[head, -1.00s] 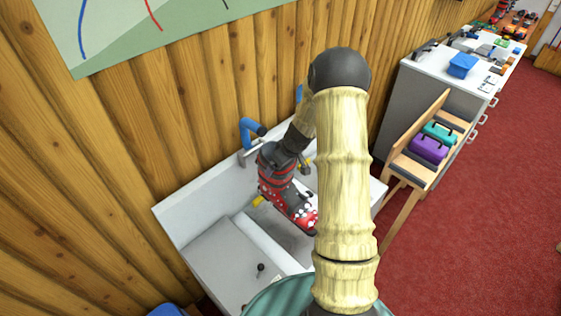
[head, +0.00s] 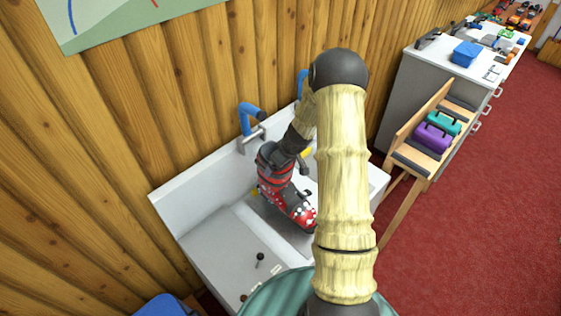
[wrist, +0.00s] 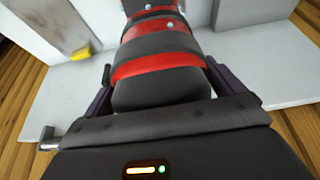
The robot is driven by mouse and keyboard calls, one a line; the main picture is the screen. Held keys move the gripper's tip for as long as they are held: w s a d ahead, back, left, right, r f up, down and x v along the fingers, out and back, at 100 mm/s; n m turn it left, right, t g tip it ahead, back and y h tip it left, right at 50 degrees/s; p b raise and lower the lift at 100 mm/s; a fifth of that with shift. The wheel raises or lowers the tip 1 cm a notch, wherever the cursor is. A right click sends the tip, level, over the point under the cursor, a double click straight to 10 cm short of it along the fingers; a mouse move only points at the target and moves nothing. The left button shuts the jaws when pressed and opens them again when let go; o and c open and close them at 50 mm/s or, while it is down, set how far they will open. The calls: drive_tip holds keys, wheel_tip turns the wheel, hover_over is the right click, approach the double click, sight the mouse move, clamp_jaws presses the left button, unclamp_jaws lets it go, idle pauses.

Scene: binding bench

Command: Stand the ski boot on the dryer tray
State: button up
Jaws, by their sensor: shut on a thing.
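The ski boot (head: 272,170) is red and black with white spots on its toe. It is upright in the head view, toe pointing down and right, over the tray. My gripper (head: 290,146) is shut on the upper cuff from above. In the wrist view the boot's black and red cuff (wrist: 160,62) sits between the two fingers. The dryer tray (head: 262,207) is a grey recessed area of the white unit, partly hidden by the boot and my arm. I cannot tell whether the sole touches it.
Blue curved tubes (head: 248,114) stand at the unit's back by the wooden wall. A black knob (head: 260,257) is on the unit's front left. To the right are a bench (head: 408,155) with purple and teal cases, and a white-topped counter (head: 440,62).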

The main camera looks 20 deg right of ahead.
drive_tip(key=shift+f+b, duration=2.35)
drive_tip(key=shift+b, duration=0.1)
drive_tip(key=shift+f+b, duration=0.35)
drive_tip(key=shift+b, duration=0.1)
drive_tip(key=o, duration=1.7)
drive_tip(key=b+v, duration=0.2)
drive_tip(key=v, duration=1.5)
drive_tip(key=shift+s+r+b, duration=0.15)
drive_tip(key=shift+s+b, duration=0.05)
drive_tip(key=shift+b, duration=0.1)
